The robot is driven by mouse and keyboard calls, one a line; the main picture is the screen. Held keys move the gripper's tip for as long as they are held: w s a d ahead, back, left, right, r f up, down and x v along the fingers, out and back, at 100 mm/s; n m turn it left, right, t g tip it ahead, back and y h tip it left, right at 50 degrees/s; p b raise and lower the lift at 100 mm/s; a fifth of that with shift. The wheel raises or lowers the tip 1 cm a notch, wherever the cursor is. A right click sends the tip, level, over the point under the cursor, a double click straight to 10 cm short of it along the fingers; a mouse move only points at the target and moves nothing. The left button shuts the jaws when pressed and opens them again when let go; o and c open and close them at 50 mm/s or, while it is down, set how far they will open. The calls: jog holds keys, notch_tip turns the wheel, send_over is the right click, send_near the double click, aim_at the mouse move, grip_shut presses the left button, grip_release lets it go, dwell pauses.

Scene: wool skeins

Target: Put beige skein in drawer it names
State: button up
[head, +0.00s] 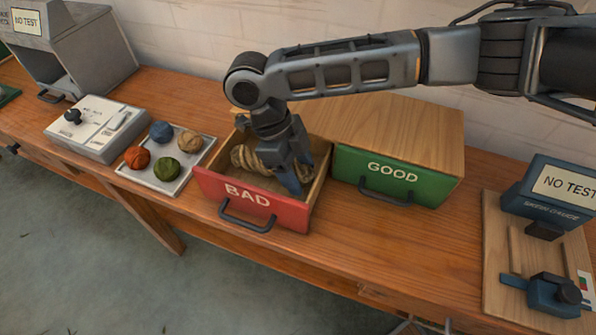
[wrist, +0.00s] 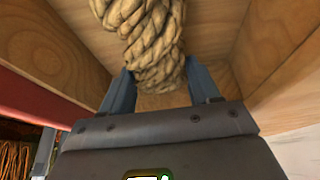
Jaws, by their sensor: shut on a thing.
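The beige skein (head: 244,159), a thick twisted rope of wool, is inside the open red BAD drawer (head: 215,187). My gripper (head: 288,172) reaches down into this drawer and is shut on the skein. In the wrist view the skein (wrist: 150,45) runs between the two blue fingers, with the drawer's wooden floor and walls around it. The fingers hide part of the skein in the head view, and I cannot tell if it rests on the floor. The green GOOD drawer (head: 428,186) is shut.
A skein gauge (head: 555,198) reading NO TEST stands at the right. A tray (head: 153,184) with several wool balls and a white switch box (head: 97,128) are on the left. A grey hooded station (head: 85,50) reading NO TEST is at the back left. The bench front is clear.

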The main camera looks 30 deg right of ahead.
jog(key=shift+f, duration=0.7)
jog(key=shift+f, duration=0.1)
jog(key=o, duration=1.1)
jog(key=shift+o, duration=0.2)
jog(key=b+v, duration=0.1)
jog(key=v, duration=1.1)
jog(key=shift+r+b, duration=0.2)
jog(key=shift+b, duration=0.1)
jog(key=shift+s, duration=0.1)
